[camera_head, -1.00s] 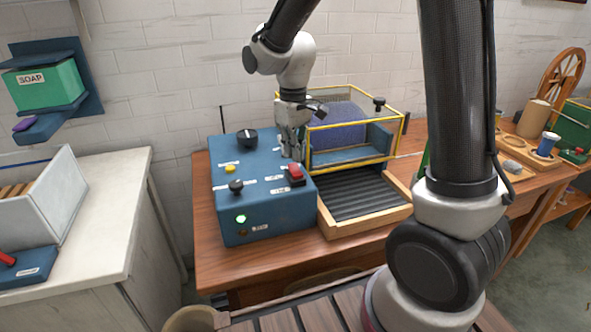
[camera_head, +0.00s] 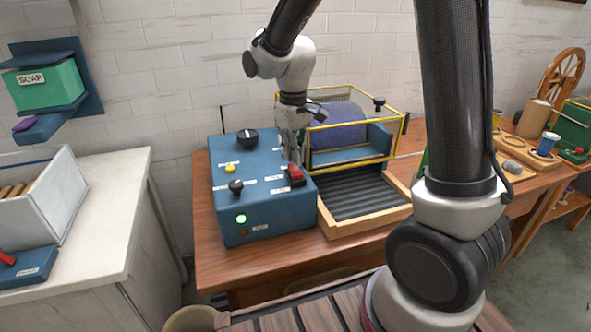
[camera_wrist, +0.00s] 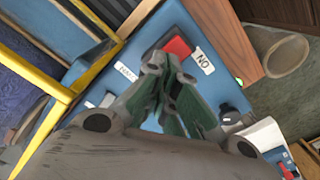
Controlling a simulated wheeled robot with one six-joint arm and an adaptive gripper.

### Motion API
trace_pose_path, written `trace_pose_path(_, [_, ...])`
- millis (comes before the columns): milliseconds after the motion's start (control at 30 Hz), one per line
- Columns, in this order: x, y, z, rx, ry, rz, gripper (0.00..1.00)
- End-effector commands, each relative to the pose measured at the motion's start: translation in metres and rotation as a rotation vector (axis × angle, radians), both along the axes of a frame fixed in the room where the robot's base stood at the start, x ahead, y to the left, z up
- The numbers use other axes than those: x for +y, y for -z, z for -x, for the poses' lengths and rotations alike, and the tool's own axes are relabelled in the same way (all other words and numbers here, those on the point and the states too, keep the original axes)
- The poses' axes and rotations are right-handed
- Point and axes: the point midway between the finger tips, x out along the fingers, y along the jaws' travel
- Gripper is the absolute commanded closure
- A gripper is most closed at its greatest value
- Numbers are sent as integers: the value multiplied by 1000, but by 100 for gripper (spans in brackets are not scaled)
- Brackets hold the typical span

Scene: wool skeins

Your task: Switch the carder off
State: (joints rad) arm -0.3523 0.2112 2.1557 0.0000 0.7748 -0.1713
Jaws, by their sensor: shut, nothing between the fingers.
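The carder's blue control box (camera_head: 265,215) stands on the wooden table, with a red rocker switch (camera_head: 295,173) near its right edge. A green lamp (camera_head: 241,219) on its front is lit. My gripper (camera_head: 294,160) is shut and empty, pointing down with its fingertips at the far end of the red switch. In the wrist view the shut fingers (camera_wrist: 165,65) partly cover the red switch (camera_wrist: 178,47), beside a label reading "ON" (camera_wrist: 203,60). I cannot tell whether the tips touch the switch.
A yellow-framed guard (camera_head: 355,160) around the purple drum stands close to the right of my gripper. A black knob (camera_head: 247,138), a yellow button (camera_head: 230,169) and a black lever (camera_head: 236,187) rise from the box. The ribbed feed tray (camera_head: 362,192) lies in front of the drum.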

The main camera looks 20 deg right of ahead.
Motion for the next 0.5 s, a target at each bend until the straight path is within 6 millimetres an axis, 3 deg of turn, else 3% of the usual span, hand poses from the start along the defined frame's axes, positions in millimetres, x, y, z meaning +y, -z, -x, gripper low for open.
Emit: trace_pose_path(500, [0,8,0,0,0,0,100])
